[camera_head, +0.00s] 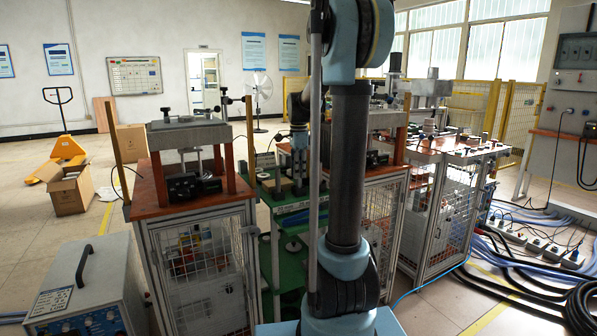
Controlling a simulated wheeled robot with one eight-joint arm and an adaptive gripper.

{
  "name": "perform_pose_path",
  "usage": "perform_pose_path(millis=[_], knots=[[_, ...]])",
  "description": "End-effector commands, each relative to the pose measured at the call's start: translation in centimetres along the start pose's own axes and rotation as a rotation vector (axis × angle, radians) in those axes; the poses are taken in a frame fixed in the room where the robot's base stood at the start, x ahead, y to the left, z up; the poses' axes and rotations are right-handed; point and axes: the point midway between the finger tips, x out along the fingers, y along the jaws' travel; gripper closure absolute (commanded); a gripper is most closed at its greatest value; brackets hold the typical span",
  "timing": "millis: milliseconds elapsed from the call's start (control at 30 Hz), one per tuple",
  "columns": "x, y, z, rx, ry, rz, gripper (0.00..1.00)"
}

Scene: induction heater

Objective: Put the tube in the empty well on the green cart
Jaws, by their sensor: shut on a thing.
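The green cart (266,192) stands in the middle of the camera_head view, between two wooden-topped wire-cage benches. My arm rises in front of it and hides its right part. My gripper (299,172) is small in the picture, pointing down over the cart's top at the back edge of my arm. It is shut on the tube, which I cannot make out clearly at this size. A light block or tray (279,186) lies on the cart's top below and beside the gripper. The wells are too small to tell apart.
The left bench (150,207) with a press fixture (190,137) stands close beside the cart. Another bench (455,146) stands at right. A grey power unit (85,290) is at front left. Cables (520,265) lie on the right floor.

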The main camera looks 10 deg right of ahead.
Motion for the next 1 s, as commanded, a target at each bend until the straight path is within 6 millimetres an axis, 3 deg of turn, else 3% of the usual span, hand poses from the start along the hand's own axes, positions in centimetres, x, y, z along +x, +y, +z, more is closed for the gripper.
perform_pose_path(millis=[133,167,233,267,667,833,1000], knots=[[0.0,0.0,0.0,0.000,0.000,0.000,1.00],[0.0,0.0,0.0,0.000,0.000,0.000,0.77],[0.0,0.0,0.0,0.000,0.000,0.000,0.61],[0.0,0.0,0.0,0.000,0.000,0.000,0.58],[-0.3,0.0,0.0,0.000,0.000,0.000,0.58],[-2.2,-0.1,0.0,0.000,0.000,0.000,0.58],[-5.3,-0.1,0.0,0.000,0.000,0.000,0.58]])
